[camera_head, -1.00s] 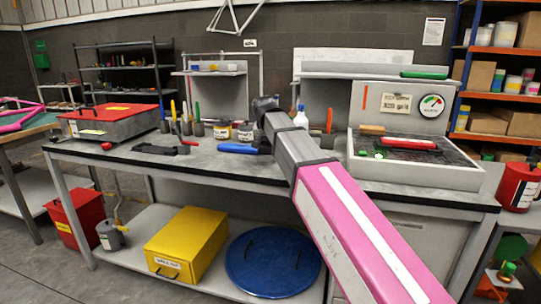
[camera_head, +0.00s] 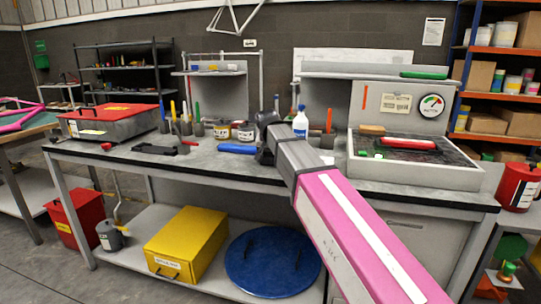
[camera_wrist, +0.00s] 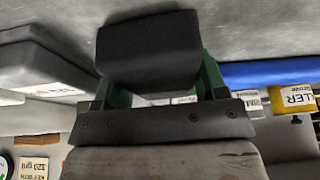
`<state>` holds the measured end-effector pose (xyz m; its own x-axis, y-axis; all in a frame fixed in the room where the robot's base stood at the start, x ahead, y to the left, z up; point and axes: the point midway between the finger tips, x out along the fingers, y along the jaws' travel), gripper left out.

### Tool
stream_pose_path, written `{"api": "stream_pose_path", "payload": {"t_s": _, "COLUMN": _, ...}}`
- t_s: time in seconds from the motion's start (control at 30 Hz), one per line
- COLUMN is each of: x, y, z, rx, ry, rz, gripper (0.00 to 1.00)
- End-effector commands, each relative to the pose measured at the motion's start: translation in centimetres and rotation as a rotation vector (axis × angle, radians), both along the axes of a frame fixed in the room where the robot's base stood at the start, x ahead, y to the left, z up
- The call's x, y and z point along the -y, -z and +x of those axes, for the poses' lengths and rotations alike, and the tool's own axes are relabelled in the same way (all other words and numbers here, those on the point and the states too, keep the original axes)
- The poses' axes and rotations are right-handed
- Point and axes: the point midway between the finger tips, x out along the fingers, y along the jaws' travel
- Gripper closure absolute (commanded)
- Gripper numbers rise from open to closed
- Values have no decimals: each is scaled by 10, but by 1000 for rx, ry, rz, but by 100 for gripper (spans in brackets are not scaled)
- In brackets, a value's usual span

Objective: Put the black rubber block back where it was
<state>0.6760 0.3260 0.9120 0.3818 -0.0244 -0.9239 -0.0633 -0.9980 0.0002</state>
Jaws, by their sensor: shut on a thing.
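The black rubber block (camera_wrist: 148,48) is held between the green fingers of my gripper (camera_wrist: 160,72) in the wrist view. The fingers are shut on its two sides, and the block hides part of what lies behind it. The grey bench top shows along the upper edge of that view. In the head view my gripper (camera_head: 266,152) is over the middle of the workbench, right of the blue-handled tool (camera_head: 236,149). It is dark and partly hidden by my arm there. I cannot tell how far the block is above the bench.
Paint tins (camera_head: 245,132), a spray bottle (camera_head: 300,122) and upright coloured tools (camera_head: 186,126) stand on the bench. A grey tray (camera_head: 415,176) is at right and a red-topped box (camera_head: 112,117) at left. A dark grey labelled block (camera_wrist: 40,68) is left in the wrist view.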

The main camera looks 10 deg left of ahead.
Motion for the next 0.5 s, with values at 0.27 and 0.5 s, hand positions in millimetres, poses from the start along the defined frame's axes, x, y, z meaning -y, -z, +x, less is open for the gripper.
{"api": "stream_pose_path", "payload": {"t_s": 0.27, "x": 0, "y": 7, "z": 0, "rx": 0, "ry": 0, "rz": 0, "gripper": 56}}
{"api": "stream_pose_path", "payload": {"t_s": 0.5, "x": 0, "y": 10, "z": -1, "rx": -4, "ry": 0, "rz": 0, "gripper": 15}}
